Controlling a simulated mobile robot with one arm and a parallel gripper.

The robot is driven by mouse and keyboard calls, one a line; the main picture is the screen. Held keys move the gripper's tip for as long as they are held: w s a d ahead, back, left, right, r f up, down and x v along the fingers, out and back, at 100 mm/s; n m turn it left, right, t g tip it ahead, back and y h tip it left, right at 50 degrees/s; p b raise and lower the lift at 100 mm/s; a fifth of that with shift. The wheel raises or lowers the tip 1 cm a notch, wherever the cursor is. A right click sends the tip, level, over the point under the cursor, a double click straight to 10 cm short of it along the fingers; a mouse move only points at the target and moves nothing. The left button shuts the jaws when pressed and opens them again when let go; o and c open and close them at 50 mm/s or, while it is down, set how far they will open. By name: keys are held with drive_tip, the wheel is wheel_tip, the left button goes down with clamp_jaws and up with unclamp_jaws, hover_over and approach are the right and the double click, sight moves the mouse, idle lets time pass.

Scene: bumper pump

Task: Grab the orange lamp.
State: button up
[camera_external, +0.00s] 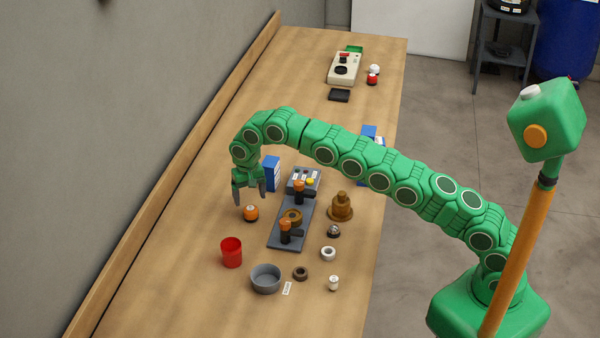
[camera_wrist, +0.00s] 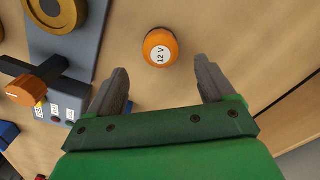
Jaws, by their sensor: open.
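The orange lamp (camera_external: 251,213) is a small round piece with a dark base, standing on the wooden table (camera_external: 190,270) in the external view. In the wrist view the lamp (camera_wrist: 160,47) shows a white label reading "12 V". My gripper (camera_external: 249,199) is above the lamp in the external view, pointing down. In the wrist view its two grey fingers (camera_wrist: 160,78) are spread apart, with nothing between them. The lamp lies just beyond the fingertips, roughly midway between the two.
A grey pump fixture (camera_external: 277,237) with orange-knobbed parts stands right of the lamp. A blue box (camera_external: 272,172) stands behind it, and a red cup (camera_external: 231,252) and grey bowl (camera_external: 265,279) in front. The table left of the lamp is clear up to the wall ledge.

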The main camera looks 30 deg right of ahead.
sight(250, 207)
drive_tip(key=shift+s+a+f, duration=0.1)
drive_tip(key=shift+f, duration=1.65)
drive_tip(key=shift+s+a+f, duration=0.1)
drive_tip(key=shift+f, duration=1.6)
drive_tip(key=c, duration=1.2)
